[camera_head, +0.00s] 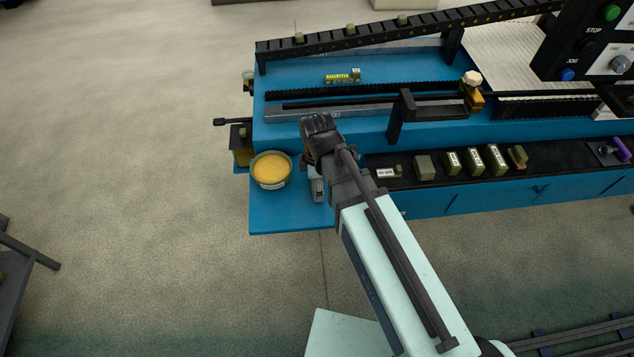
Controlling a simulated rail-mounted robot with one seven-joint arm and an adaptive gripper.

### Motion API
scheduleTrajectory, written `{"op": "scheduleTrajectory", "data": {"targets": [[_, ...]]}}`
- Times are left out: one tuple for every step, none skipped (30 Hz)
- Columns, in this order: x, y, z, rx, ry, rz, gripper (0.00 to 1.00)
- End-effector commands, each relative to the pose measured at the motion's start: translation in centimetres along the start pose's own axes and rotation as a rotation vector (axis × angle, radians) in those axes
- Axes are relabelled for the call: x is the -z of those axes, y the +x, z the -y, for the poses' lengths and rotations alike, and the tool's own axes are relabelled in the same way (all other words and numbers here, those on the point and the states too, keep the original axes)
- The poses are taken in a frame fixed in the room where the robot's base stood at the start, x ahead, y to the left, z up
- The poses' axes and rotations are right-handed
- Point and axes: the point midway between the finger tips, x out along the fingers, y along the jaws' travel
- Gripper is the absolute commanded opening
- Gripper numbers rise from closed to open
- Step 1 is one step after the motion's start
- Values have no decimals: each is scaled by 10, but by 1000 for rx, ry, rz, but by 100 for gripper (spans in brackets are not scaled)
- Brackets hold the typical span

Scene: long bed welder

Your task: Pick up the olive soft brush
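My gripper (318,136) is seen from behind and above, over the left end of the blue machine, just right of a round bowl. Its fingers are mostly hidden by its own body, so its opening and anything between the fingers cannot be made out. A small olive and tan piece (517,156) lies on the black front shelf, right of the labelled olive boxes. It may be the olive soft brush, but it is too small to be sure. It is well to the right of my gripper, and not touching it.
Several olive boxes (475,161) and a white-labelled piece (388,172) lie on the black shelf (555,160). A yellow-marked olive block (342,76) lies behind a rail. A control panel (592,45) overhangs the right.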

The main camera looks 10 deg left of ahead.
Motion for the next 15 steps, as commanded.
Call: {"op": "scheduleTrajectory", "data": {"targets": [[0, 0, 0, 0, 0, 0, 44], [0, -1, 0, 0, 0, 0, 44], [0, -2, 0, 0, 0, 0, 44], [0, -3, 0, 0, 0, 0, 44], [0, -5, 0, 0, 0, 0, 44], [0, -7, 0, 0, 0, 0, 44], [0, -9, 0, 0, 0, 0, 44], [0, -11, 0, 0, 0, 0, 44], [0, -14, 0, -1, 0, 0, 44], [0, -17, 0, -1, 0, 0, 44], [0, -21, 0, -2, 0, -1, 44], [0, -26, 0, -2, 0, -1, 44], [0, -31, 0, -2, 0, -1, 44], [0, -36, -1, -3, 0, -1, 44], [0, -44, -1, -4, 0, -1, 44]]}}
